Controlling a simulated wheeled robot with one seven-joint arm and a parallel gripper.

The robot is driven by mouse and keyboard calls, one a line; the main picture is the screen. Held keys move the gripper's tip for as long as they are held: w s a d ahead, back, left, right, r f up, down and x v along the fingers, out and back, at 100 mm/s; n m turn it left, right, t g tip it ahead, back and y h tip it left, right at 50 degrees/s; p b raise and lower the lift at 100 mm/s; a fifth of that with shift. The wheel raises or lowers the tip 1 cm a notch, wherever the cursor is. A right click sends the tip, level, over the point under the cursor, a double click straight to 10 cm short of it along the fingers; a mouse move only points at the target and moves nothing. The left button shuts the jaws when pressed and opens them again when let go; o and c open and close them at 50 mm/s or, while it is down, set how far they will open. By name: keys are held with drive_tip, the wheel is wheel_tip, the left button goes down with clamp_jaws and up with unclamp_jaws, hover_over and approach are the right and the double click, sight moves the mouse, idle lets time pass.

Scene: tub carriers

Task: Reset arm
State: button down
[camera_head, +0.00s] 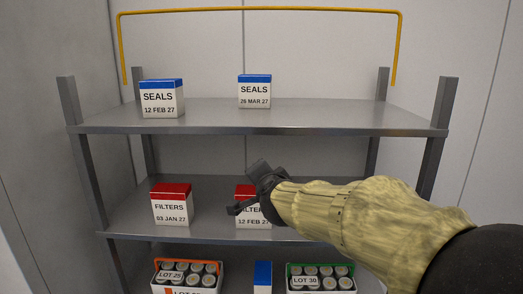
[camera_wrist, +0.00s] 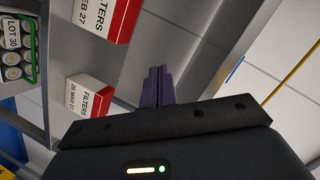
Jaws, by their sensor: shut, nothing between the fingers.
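My arm, in a pale yellow cover, reaches in from the right in the head view. My gripper (camera_head: 238,208) is in front of the middle shelf and partly hides a red-topped filters box (camera_head: 244,191) dated 12 FEB 27. In the wrist view my gripper's fingers (camera_wrist: 158,73) are together, with nothing between them. That view also shows the 12 FEB filters box (camera_wrist: 105,15) at the top and another filters box (camera_wrist: 90,98) dated 26 MAR 27, which my arm hides in the head view.
The grey rack's top shelf (camera_head: 210,114) holds two blue-topped seals boxes (camera_head: 162,98) (camera_head: 255,91). A filters box dated 03 JAN 27 (camera_head: 172,204) stands at middle-shelf left. Below are an orange-handled carrier (camera_head: 158,284), a blue-topped box (camera_head: 263,275) and a green-handled carrier (camera_head: 320,269). A yellow rail (camera_head: 260,10) arches above.

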drive_tip(key=s+d+f+n+g+h, duration=0.1)
drive_tip(key=s+d+f+n+g, duration=0.3)
drive_tip(key=s+f, duration=0.8)
drive_tip(key=s+d+f+n+g+h+b, duration=0.1)
drive_tip(key=s+d+f+n+g, duration=0.4)
drive_tip(key=f, duration=1.2)
drive_tip(key=s+d+g, duration=0.3)
drive_tip(key=s+d, duration=0.2)
drive_tip(key=s, duration=0.2)
drive_tip(key=shift+d+f+n+b, duration=0.2)
drive_tip(key=shift+f+n+b, duration=0.1)
drive_tip(key=shift+f, duration=0.1)
drive_tip(key=shift+w, duration=0.1)
drive_tip(key=shift+s+a, duration=0.1)
drive_tip(key=shift+s, duration=0.1)
